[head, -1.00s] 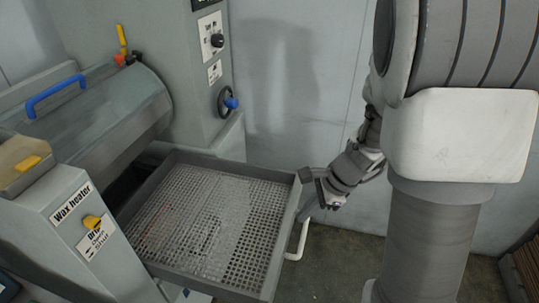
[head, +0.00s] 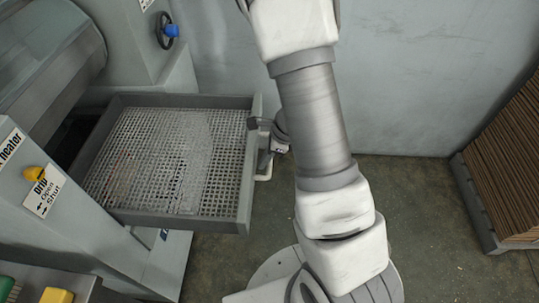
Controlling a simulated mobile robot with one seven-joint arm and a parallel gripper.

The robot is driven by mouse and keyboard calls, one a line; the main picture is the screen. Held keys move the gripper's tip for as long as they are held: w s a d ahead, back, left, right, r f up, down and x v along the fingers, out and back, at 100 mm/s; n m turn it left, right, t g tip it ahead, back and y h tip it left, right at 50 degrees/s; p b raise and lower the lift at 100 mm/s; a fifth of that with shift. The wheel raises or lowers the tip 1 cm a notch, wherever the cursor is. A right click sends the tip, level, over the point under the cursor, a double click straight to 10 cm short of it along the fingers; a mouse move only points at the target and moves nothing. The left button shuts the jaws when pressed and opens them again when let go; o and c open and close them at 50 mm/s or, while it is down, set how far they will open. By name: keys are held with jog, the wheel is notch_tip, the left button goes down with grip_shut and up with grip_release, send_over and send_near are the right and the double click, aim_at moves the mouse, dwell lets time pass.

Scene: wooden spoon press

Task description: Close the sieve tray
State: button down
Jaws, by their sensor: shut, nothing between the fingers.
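The sieve tray (head: 246,188) is a grey frame with a perforated mesh floor. In the head view it sticks out to the right from the grey machine on the left, pulled well out. A white handle (head: 263,174) shows on its right outer face, partly covered by my gripper. My gripper (head: 262,128) is at the right end of the tray, by the upper part of that face. It is shut with nothing in it. Its fingertips are small here, and I cannot tell whether they touch the tray.
The machine (head: 110,235) has a yellow drip knob (head: 34,174) and a blue-knobbed handwheel (head: 170,31). A stack of brown slatted boards (head: 505,160) stands at the far right. Bare floor lies between the stack and my arm.

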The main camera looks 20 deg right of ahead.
jog(key=shift+a+f, duration=0.15)
jog(key=shift+f, duration=0.3)
